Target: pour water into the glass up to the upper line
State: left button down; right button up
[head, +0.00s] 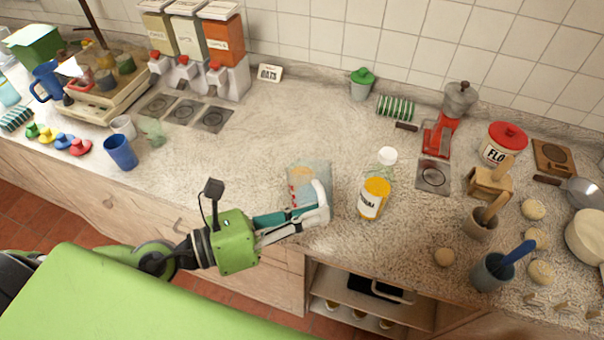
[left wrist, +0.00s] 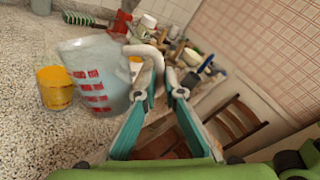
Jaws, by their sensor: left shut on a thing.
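A clear measuring jug (head: 303,177) with red markings and a pale handle is at the counter's front edge. It also shows in the left wrist view (left wrist: 93,75), with the red marks facing me. My left gripper (head: 322,207) is shut on the jug's handle; its fingers also show in the left wrist view (left wrist: 165,75). I cannot tell whether the jug touches the counter, nor its water level. A small greenish see-through vessel (head: 152,132), perhaps the glass, stands at the left beside a blue cup; no line on it can be made out. My right gripper is not in view.
A blue cup (head: 121,152) and white cup (head: 123,127) stand left. Counter between them and the jug is clear. Dispensers (head: 200,60) stand behind.

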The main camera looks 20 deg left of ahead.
pick_arm(q)
jog(key=s+d+f+m+b, duration=0.1)
jog(key=s+f+m+b, duration=0.1)
jog(key=f+b, duration=0.3)
jog(key=s+d+f+m+t+b, duration=0.1)
jog(key=s+f+m+b, duration=0.1)
jog(key=f+m+b, duration=0.2)
jog(key=shift+s+d+f+h+b, duration=0.2)
jog(key=shift+d+f+h+b, duration=0.15)
jog(key=shift+f+b, duration=0.65)
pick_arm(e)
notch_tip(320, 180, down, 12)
